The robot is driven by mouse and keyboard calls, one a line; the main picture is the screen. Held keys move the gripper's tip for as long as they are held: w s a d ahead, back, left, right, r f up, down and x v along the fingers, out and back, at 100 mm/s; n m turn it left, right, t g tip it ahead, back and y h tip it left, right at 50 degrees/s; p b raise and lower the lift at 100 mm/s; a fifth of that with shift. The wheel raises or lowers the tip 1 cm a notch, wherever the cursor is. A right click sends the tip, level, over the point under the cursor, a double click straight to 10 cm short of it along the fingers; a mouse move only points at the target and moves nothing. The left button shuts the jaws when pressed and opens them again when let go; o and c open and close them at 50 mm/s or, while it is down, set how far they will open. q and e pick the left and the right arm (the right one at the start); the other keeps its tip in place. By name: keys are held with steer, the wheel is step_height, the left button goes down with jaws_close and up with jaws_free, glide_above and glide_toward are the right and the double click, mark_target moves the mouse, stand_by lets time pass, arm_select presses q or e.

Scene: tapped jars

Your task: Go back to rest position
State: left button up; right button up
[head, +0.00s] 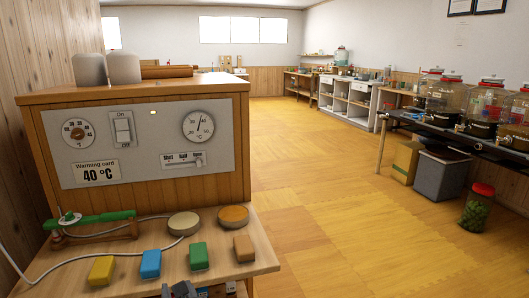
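Neither of my grippers can be made out in the head view, and no arm reaches in from the left or the right. A small dark mechanical piece shows at the bottom edge, mostly cut off; I cannot tell what it is. Close in front stands a wooden warming cabinet (244,150) with a grey control panel (150,133) carrying dials, a switch, a slider and a "Warming card 40 °C" label. On the wooden ledge (262,262) before it lie yellow (101,270), blue (150,264), green (199,256) and orange (244,248) blocks.
Two round discs and a green lever device (95,218) with a pale cable sit on the ledge. At right, a dark bench (400,119) holds tapped glass jars (449,97); a grey bin (441,174) and green-filled jar (477,208) stand below. The yellow floor (340,220) between is clear.

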arm_select(q)
steer(key=s+a+f+m+g+h, duration=0.15)
steer(key=f+m, duration=0.25)
steer(key=f, duration=0.5)
steer(key=s+a+f+m+g+h, duration=0.1)
steer(key=s+a+f+m+g, duration=0.15)
steer(key=f, duration=0.65)
steer(key=s+d+f+m+g+h, duration=0.25)
steer(key=s+f+m, duration=0.45)
steer(key=f, duration=0.4)
steer(key=s+d+f+m+g+h, duration=0.35)
steer(key=s+m, duration=0.35)
steer(key=m, duration=0.5)
steer(key=s+d+f+m+g+h, duration=0.25)
steer(key=s+d+m+g, duration=0.2)
steer(key=s+m, duration=0.55)
step_height(320, 180, up, 21)
steer(key=w+m+p, duration=0.1)
steer(key=w+p, duration=0.1)
steer(key=p, duration=1.8)
steer(key=shift+w+t, duration=0.15)
steer(key=shift+t, duration=0.3)
